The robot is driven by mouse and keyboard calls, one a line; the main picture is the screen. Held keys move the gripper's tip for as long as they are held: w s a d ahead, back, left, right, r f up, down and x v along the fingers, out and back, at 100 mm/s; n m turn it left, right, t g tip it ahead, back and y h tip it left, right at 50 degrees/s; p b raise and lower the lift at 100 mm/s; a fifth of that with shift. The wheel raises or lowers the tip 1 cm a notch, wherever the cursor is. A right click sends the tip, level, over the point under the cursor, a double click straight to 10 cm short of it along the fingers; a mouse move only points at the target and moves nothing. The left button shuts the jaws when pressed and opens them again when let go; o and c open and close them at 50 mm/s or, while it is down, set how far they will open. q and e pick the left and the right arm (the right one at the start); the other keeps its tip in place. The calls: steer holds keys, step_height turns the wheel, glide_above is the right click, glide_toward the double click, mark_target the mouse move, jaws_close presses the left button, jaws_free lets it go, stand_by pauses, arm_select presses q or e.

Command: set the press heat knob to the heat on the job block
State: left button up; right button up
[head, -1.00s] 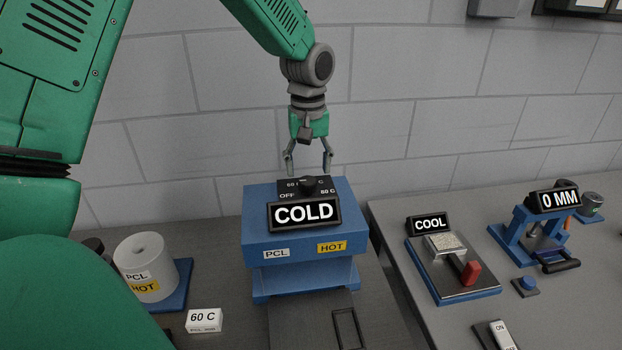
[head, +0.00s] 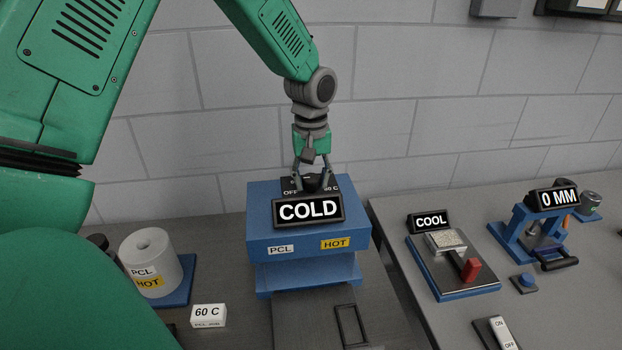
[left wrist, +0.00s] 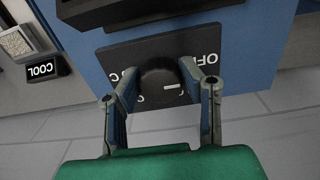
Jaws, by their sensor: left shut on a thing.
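The blue press (head: 262,238) stands on the bench with a display (head: 308,209) reading COLD and PCL and HOT labels on its front. The black heat knob (left wrist: 158,82) sits on a dark dial plate (left wrist: 118,58) on top of the press. My left gripper (head: 313,184) points down at the knob, its fingers shut on the knob's two sides. The knob's white mark shows in the left wrist view, but the fingers hide part of the dial lettering. The white job block (head: 208,315) reads 60 C and lies on the bench left of the press. My right gripper is not in view.
A white PCL HOT drum (head: 150,262) stands on a blue base at the left. On the right bench are a COOL plate (head: 452,268) with a red handle, a 0 MM device (head: 535,232) and an ON/OFF switch (head: 497,333). The wall is behind.

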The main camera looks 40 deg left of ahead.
arm_select(q)
steer(key=shift+w, duration=0.15)
steer(key=shift+a+m, duration=0.1)
steer(key=shift+m, duration=0.2)
steer(key=m, duration=0.4)
steer(key=shift+m, duration=0.4)
steer(key=m, duration=0.6)
steer(key=shift+m, duration=0.3)
